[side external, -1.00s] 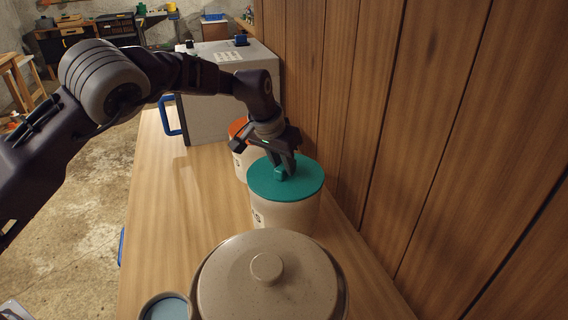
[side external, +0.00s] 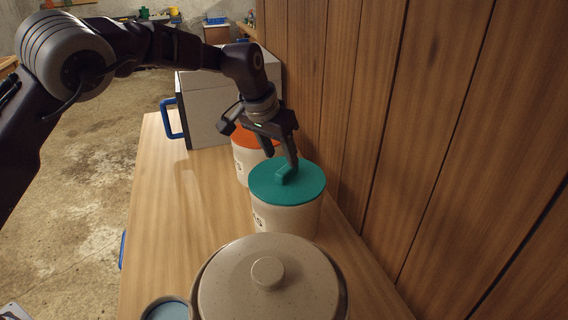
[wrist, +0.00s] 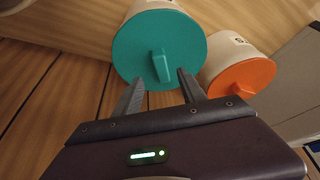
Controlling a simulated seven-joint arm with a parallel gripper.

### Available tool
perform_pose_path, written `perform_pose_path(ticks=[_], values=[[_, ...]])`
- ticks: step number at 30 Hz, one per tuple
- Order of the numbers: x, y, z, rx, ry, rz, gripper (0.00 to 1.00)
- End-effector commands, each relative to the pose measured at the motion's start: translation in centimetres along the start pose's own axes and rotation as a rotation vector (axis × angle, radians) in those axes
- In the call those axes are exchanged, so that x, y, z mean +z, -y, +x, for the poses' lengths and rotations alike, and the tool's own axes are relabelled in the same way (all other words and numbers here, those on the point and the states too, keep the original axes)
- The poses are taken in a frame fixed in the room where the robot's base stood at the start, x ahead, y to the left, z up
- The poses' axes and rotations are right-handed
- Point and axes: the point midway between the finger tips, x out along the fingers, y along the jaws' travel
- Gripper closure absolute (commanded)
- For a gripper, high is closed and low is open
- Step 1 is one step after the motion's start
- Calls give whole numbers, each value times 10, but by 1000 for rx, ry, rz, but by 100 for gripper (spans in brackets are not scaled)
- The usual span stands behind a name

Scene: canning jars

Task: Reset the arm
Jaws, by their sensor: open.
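My gripper (side external: 279,158) is open and empty, just above and behind the teal lid (side external: 302,187) of a cream jar (side external: 287,219). The lid sits on the jar, and its raised handle is clear of my fingers. In the wrist view my two fingers (wrist: 158,88) point toward the teal lid (wrist: 137,52), with its handle ahead between them. An orange-lidded jar (side external: 243,161) stands behind the teal-lidded one, partly covered by my gripper. Its orange lid (wrist: 241,77) shows right of my fingers in the wrist view.
A large speckled crock (side external: 265,295) with a knobbed lid stands at the front. A blue-topped round container (side external: 165,311) is left of it. A white box with a blue handle (side external: 203,112) stands at the back. A wood-panel wall (side external: 400,130) borders the right. The table's left side is clear.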

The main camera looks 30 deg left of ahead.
Motion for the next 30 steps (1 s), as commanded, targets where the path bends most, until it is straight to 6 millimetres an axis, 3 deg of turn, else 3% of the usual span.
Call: perform_pose_path(ticks=[8, 11, 12, 14, 17, 18, 21, 25, 27, 30], values=[[2, 3, -19, 4, 0, -11, 52], [13, 20, -61, 30, -7, -69, 52], [25, 30, -87, 47, -10, -102, 52], [51, 42, -130, 74, -14, -145, 52], [110, 54, -193, 103, -27, -186, 52], [138, 55, -215, 106, -35, -191, 52], [214, 55, -252, 82, -59, -187, 52], [300, 54, -263, 7, -84, -167, 52], [329, 54, -260, -33, -92, -161, 52], [352, 55, -256, -69, -97, -155, 52]])
